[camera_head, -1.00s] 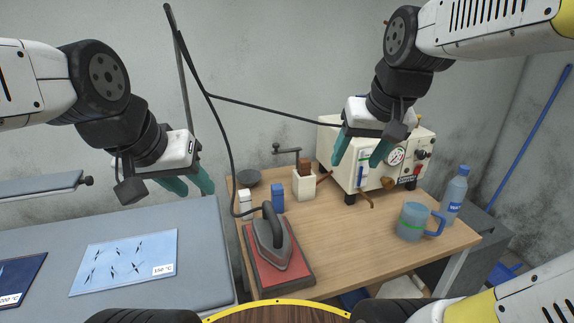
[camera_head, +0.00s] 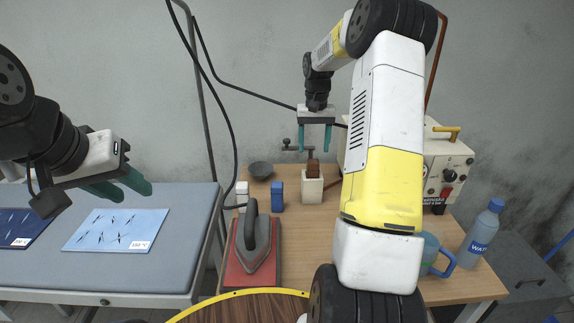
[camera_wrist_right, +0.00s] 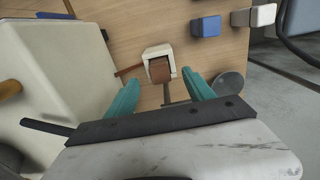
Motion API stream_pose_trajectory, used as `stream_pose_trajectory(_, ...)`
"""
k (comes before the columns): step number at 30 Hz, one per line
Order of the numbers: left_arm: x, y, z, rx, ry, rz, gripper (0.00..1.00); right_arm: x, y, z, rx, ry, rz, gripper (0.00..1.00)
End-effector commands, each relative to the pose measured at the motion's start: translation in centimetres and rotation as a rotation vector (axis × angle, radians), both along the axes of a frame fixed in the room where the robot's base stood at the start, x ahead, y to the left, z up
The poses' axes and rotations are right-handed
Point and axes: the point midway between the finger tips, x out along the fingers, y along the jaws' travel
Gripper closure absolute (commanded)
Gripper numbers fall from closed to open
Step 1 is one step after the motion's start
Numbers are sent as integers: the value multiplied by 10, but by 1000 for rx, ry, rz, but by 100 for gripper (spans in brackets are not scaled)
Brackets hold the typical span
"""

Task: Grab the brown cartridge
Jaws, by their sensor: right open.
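The brown cartridge (camera_head: 313,168) stands upright in a small white holder (camera_head: 312,189) on the wooden table. My right gripper (camera_head: 315,150) is open and empty, its teal fingers pointing down above the cartridge. In the right wrist view, the cartridge (camera_wrist_right: 160,70) in its white holder (camera_wrist_right: 157,50) appears between the two finger tips of the right gripper (camera_wrist_right: 162,77), not gripped. My left gripper (camera_head: 134,193) is open and empty near the grey bench at the left.
An iron (camera_head: 255,238) on a red pad, a blue block (camera_head: 277,196), a white block (camera_head: 242,192) and a dark bowl (camera_head: 260,170) are nearby. A cream machine (camera_head: 447,165) stands right of the holder. The mug (camera_head: 432,255) and bottle (camera_head: 481,232) are farther right.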

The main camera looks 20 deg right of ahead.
Motion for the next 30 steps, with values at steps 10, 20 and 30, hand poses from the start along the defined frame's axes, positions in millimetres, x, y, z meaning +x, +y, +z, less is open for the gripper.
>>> stream_pose_trajectory(10, 0, 0, 0, 0, 0, 0, 64, 4, -6, -34, 3, 14, -10, 38)
stream_pose_trajectory(20, 0, 0, 0, 0, 0, 0, 64, 9, -10, -73, 4, 15, -9, 38)
stream_pose_trajectory(30, 0, 0, 0, 0, 0, 0, 64, 10, -11, -87, 2, 11, -10, 38)
